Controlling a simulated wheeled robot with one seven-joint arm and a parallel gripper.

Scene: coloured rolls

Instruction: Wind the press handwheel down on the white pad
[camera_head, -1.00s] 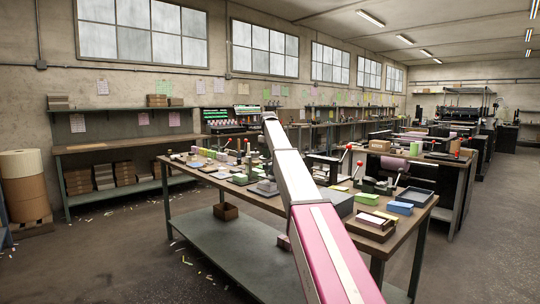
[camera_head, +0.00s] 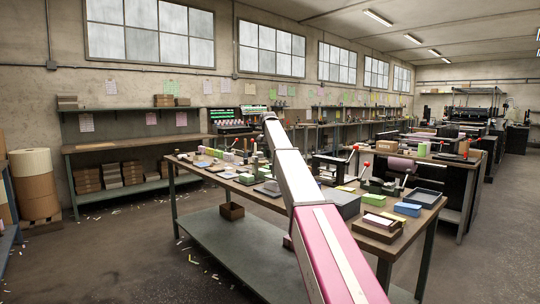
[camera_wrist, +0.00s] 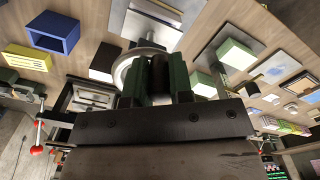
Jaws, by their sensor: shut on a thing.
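My gripper (camera_wrist: 160,78) shows in the wrist view, with its two dark green fingers shut on the handwheel. The handwheel (camera_wrist: 121,69) is a pale grey ring, and its rim curves out to the left of the fingers. Behind it stands a grey metal press (camera_wrist: 150,28), partly covered by the wheel and my fingers. I cannot pick out the white pad under the press. In the head view my pink and white arm hides the gripper, the wheel and the press.
The wooden worktable (camera_head: 408,235) carries trays, card stacks and small presses close around the arm. A blue open box (camera_wrist: 55,32) and a green block (camera_wrist: 237,53) flank the press in the wrist view. A red-knobbed lever (camera_wrist: 38,140) stands at left. Open floor lies in front.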

